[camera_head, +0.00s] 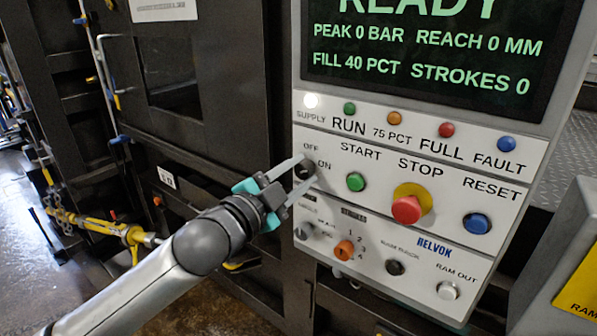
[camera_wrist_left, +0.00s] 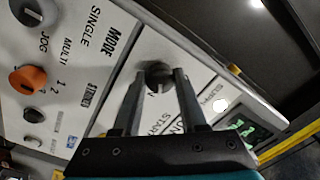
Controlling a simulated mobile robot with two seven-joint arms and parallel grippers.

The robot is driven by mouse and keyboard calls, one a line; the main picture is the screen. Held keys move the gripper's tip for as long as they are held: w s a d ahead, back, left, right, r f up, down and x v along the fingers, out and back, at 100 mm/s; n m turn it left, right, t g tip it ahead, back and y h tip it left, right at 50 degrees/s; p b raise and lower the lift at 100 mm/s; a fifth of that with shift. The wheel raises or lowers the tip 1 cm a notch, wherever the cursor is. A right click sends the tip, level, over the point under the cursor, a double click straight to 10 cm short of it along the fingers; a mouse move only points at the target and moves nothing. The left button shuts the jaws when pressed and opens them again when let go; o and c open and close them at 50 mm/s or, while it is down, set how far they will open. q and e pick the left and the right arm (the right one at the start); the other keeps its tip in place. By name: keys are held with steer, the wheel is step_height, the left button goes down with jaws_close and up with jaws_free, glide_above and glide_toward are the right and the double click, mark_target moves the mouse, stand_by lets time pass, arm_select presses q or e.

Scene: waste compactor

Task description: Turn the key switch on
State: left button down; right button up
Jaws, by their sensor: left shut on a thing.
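The key switch (camera_head: 304,170) is a small dark round knob at the left of the control panel, beside the OFF and ON labels. In the left wrist view the key switch (camera_wrist_left: 158,76) shows between the fingertips, with a pale slot-like mark on its face. My left gripper (camera_head: 308,169) reaches it from the lower left, and its two fingers are shut on the knob from either side. The left gripper's fingers (camera_wrist_left: 158,86) also show in the left wrist view. Whether the key points at OFF or ON I cannot tell. My right gripper is in neither view.
The green START button (camera_head: 356,182), red STOP button (camera_head: 407,209) and blue RESET button (camera_head: 477,223) sit to the right. The orange selector (camera_head: 344,250) is below. The display (camera_head: 430,55) reads READY, and the white SUPPLY lamp (camera_head: 311,101) looks lit.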

arm_select(q)
steer(key=shift+c, duration=2.2)
jaws_free()
steer(key=shift+s+a, duration=0.1)
steer(key=b+v, duration=0.3)
steer(key=v, duration=1.2)
